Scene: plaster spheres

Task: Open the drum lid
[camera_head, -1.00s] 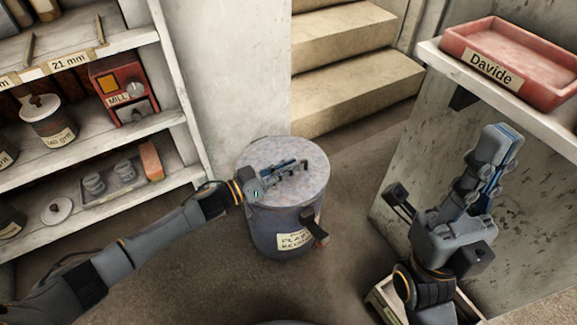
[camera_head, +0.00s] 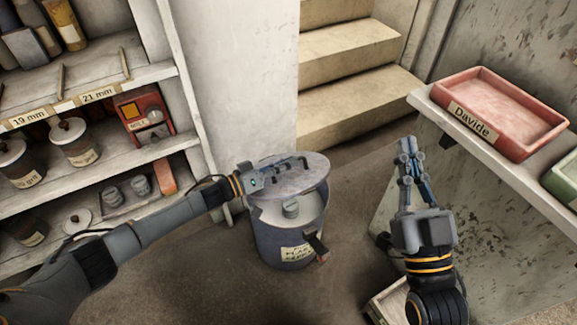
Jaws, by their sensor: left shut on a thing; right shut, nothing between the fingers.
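The drum (camera_head: 285,238) is a dark blue-grey cylinder with a paper label, standing on the floor in the middle of the head view. Its round grey lid (camera_head: 313,166) is tilted up off the rim toward the back, and the front of the opening shows. A pale fill and a small grey knob-like item (camera_head: 290,207) are visible inside. My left gripper (camera_head: 290,170) is over the lid and shut on it; the exact contact is hard to see. My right gripper (camera_head: 407,150) is shut and empty, raised to the right of the drum.
A shelf unit (camera_head: 90,175) with jars and a red box (camera_head: 143,112) stands on the left. Stone steps (camera_head: 350,50) rise behind. A ledge (camera_head: 480,150) on the right holds a red tray (camera_head: 500,110) labelled Davide. A crate (camera_head: 388,302) sits at the lower right.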

